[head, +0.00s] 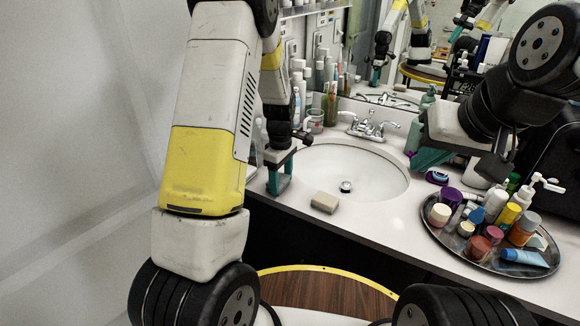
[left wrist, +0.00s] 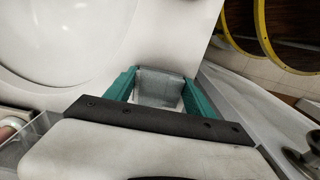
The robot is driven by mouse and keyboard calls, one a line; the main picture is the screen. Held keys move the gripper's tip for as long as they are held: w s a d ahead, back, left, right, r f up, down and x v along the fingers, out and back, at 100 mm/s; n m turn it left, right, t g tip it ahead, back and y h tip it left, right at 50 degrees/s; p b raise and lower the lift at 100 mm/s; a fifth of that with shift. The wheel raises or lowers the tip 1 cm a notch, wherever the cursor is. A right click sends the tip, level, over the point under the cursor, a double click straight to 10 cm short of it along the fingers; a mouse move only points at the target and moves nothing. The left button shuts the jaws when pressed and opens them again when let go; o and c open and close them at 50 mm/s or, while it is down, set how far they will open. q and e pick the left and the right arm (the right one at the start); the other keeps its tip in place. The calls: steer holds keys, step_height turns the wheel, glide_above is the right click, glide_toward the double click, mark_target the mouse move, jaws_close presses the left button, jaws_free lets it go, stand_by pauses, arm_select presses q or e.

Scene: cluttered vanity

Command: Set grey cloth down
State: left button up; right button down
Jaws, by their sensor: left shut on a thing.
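My left gripper (head: 279,184) is over the counter's left front part, left of the sink, with its teal fingers pointing down. In the left wrist view, the left gripper (left wrist: 160,88) is shut on the grey cloth (left wrist: 159,86), a small folded grey piece between the two teal fingers. The cloth is close to the white counter; whether it touches it I cannot tell. In the head view the cloth is mostly hidden by the fingers.
The sink basin (head: 345,172) lies right of the left gripper. A beige block (head: 325,202) sits on its front rim. A cup (head: 315,121) and bottles stand behind. A round tray (head: 440,238) crowded with bottles is at the right. The counter between block and tray is clear.

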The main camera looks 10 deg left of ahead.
mark_target(282, 181)
arm_select(q)
steer(key=o, duration=1.4)
steer(key=shift+f, duration=0.1)
step_height(282, 181, up, 12)
steer(key=s+r+m+t+h, duration=0.25)
steer(key=s+r+m, duration=0.45)
steer(key=s+r, duration=0.55)
steer(key=s+r+m+t, duration=0.1)
steer(key=s+m, duration=0.1)
steer(key=s, duration=0.1)
steer(key=s+r+m+t, duration=0.1)
steer(key=s+m, duration=0.2)
steer(key=s, duration=0.1)
steer(key=s+d+r+m+t, duration=0.1)
steer(key=s+m, duration=0.1)
steer(key=s, duration=0.2)
steer(key=shift+s+r+m+t, duration=0.1)
steer(key=shift+s+m+t, duration=0.1)
steer(key=shift+m+t, duration=0.15)
